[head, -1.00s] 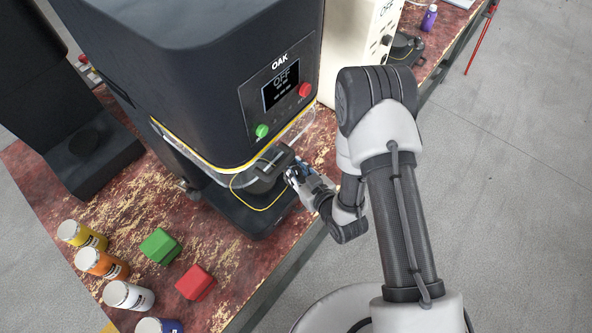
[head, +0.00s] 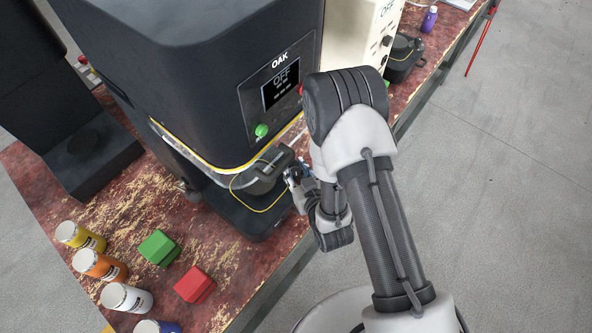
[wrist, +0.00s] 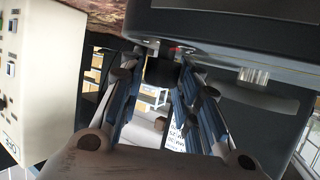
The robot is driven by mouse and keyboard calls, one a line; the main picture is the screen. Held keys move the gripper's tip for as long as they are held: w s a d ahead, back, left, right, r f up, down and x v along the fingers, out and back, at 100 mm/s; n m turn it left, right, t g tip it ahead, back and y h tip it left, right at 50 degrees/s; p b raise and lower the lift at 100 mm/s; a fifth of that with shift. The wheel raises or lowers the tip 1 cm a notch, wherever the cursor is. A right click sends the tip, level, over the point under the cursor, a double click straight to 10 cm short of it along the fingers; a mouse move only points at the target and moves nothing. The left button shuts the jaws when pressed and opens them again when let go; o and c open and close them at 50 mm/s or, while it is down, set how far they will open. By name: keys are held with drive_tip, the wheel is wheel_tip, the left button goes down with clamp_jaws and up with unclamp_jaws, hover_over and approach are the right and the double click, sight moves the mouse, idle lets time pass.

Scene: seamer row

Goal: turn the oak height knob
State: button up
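The black OAK machine (head: 200,90) stands on the bench, its screen (head: 281,88) reading OFF. My gripper (head: 292,173) is low at its front right, beside a dark fitting (head: 262,176) under the head. In the wrist view my gripper (wrist: 167,80) has its two blue-sided fingers apart. A dark, stubby knob-like piece (wrist: 162,68) shows between the fingertips, below the machine's edge. It may be the height knob; I cannot tell whether the fingers touch it. A pale ribbed cylinder (wrist: 254,76) hangs to its right, outside the fingers.
A green button (head: 262,130) is on the OAK panel. A cream machine (head: 355,45) stands beyond; it is at left in the wrist view (wrist: 40,80). Several jars (head: 126,298), a green block (head: 158,247) and a red block (head: 194,284) occupy the near bench. Open floor lies right.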

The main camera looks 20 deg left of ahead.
drive_tip(key=o, duration=0.3)
drive_tip(key=v, duration=0.7)
drive_tip(key=shift+s, duration=0.15)
drive_tip(key=shift+d+r, duration=0.15)
idle(0.4)
